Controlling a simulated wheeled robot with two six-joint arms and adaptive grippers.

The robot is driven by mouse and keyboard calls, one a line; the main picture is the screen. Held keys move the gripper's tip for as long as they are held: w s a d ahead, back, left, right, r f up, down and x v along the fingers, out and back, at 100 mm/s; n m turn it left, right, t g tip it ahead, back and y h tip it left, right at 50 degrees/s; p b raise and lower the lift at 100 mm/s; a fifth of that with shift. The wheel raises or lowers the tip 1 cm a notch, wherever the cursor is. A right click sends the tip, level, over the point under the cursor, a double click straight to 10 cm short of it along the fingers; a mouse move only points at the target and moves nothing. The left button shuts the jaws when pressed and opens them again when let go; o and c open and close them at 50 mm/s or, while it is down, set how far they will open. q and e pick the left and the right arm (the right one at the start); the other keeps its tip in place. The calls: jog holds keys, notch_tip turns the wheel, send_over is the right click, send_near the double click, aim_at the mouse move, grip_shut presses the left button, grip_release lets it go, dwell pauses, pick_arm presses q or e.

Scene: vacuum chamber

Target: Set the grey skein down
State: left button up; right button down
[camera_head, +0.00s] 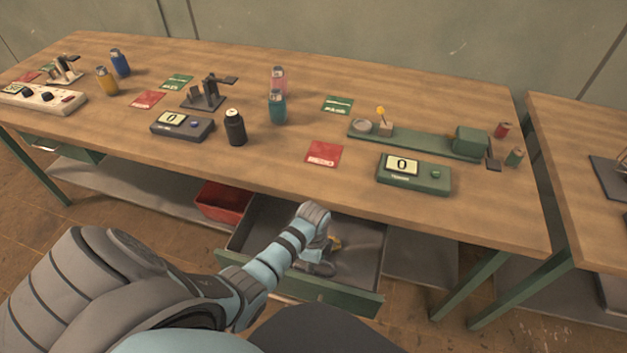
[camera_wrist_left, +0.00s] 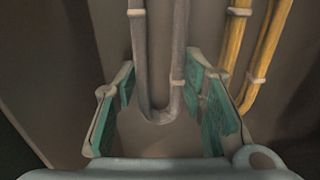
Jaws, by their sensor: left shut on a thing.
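The grey skein (camera_wrist_left: 140,55) is a long loop with pale ties. Its bent end lies between the teal pads of my left gripper (camera_wrist_left: 162,95), which is shut on it. In the head view my left gripper (camera_head: 320,266) is low inside the open drawer (camera_head: 368,250) under the table, partly hidden by my own wrist. A yellow skein (camera_wrist_left: 238,40) lies to the right of the grey one in the wrist view, outside the fingers; a bit of it shows in the drawer (camera_head: 335,243). Whether the grey skein touches the drawer floor I cannot tell. My right gripper is out of view.
The drawer's green front (camera_head: 330,296) stands out from the table. A red bin (camera_head: 222,203) is on the shelf left of the drawer. The wooden table top (camera_head: 270,170) above carries bottles, cards and instruments. A second table (camera_head: 575,180) stands at the right.

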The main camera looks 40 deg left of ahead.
pick_arm(q)
jog(key=o, duration=0.9)
notch_tip(320, 180, up, 12)
jog(key=p, duration=0.4)
jog(key=shift+p, duration=0.35)
